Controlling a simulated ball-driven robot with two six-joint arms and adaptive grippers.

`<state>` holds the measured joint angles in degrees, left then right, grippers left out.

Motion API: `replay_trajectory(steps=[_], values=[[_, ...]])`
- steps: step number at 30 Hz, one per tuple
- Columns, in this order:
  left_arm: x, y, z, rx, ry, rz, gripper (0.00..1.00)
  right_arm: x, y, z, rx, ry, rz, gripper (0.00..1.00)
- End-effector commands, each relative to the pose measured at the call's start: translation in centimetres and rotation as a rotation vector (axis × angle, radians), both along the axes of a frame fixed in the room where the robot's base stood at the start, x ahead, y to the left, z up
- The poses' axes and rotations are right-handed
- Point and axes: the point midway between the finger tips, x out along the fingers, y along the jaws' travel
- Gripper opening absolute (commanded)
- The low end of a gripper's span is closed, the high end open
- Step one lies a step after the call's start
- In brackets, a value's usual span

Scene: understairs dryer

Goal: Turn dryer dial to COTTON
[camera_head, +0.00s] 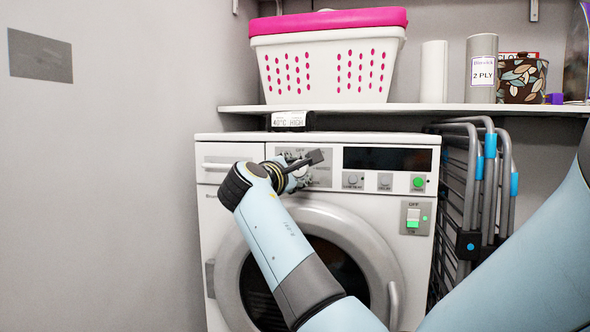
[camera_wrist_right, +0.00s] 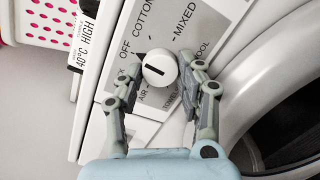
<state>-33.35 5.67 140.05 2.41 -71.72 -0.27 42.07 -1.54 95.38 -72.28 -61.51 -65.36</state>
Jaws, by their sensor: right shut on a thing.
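The dryer (camera_head: 228,235) is white, with a grey dial plate that also shows in the right wrist view (camera_wrist_right: 205,38). Its dial (camera_wrist_right: 160,68) is a round white knob with a short black line across its face. Printed around it are OFF, COTTON, MIXED and WOOL, with other words partly hidden. The line lies slantwise in the picture; I cannot tell which label it marks. My right gripper (camera_wrist_right: 160,73) is shut on the dial, one finger on each side. In the head view, my right gripper (camera_head: 302,168) largely covers the dial. My left gripper is not in view.
Right of the dial are a dark display (camera_head: 388,159), several buttons and an OFF/ON switch (camera_head: 413,218). A small sign reading 40°C HIGH (camera_head: 290,119) stands above the panel. Folded racks (camera_head: 478,190) stand close on the right. A shelf (camera_head: 430,108) with a basket (camera_head: 328,65) runs above.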

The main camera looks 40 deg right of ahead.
Motion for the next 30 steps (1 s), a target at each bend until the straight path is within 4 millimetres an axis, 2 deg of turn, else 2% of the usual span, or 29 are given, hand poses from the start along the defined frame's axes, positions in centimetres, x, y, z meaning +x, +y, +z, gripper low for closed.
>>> replay_trajectory(steps=[2,15,30], values=[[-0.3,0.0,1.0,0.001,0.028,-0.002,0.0,0.0,0.0,0.3,0.029,-0.032,-0.001,0.05],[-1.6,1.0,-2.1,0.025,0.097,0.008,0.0,-0.1,0.0,0.3,0.264,-0.306,-0.001,0.05],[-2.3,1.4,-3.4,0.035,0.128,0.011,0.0,-0.1,0.0,0.1,0.442,-0.512,-0.002,0.05]])
